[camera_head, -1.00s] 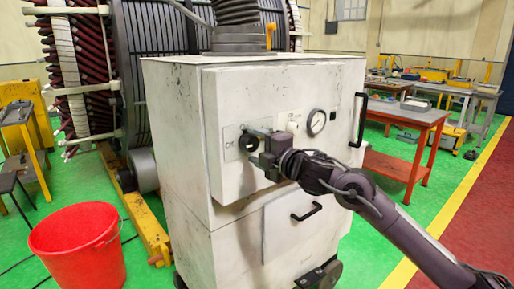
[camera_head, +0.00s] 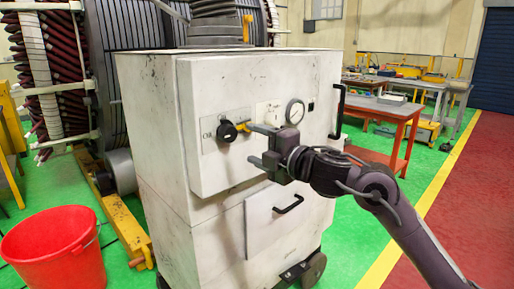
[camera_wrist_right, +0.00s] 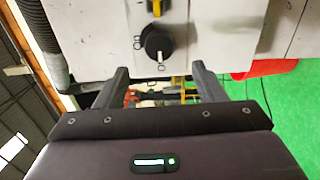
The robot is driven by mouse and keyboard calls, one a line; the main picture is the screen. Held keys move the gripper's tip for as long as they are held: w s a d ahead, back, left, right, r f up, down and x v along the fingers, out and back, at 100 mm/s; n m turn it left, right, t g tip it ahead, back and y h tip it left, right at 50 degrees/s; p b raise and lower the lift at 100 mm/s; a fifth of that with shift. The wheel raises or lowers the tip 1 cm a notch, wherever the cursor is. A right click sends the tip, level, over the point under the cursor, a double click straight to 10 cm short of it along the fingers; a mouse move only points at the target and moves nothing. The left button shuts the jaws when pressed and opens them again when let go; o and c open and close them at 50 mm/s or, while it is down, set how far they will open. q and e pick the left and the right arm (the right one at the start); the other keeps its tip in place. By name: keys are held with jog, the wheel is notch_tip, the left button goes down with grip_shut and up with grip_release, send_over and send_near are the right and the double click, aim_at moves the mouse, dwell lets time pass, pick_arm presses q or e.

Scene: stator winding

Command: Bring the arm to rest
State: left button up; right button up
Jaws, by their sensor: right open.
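My right gripper (camera_head: 258,144) is open and empty in front of the white cabinet's panel. Its two fingers point toward the panel, just right of a black knob (camera_head: 227,131) with a yellow part beside it. The fingers look apart from the knob. In the right wrist view the open jaws (camera_wrist_right: 160,77) have nothing between them, and the black knob (camera_wrist_right: 157,42) sits on the panel beyond them. My left gripper is in neither view.
The white cabinet (camera_head: 150,130) stands on wheels, with a gauge (camera_head: 295,111) and a black handle (camera_head: 338,112). A red bucket (camera_head: 55,250) is on the green floor at left. A workbench (camera_head: 385,108) stands behind at right.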

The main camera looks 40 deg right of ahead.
dwell(0.5)
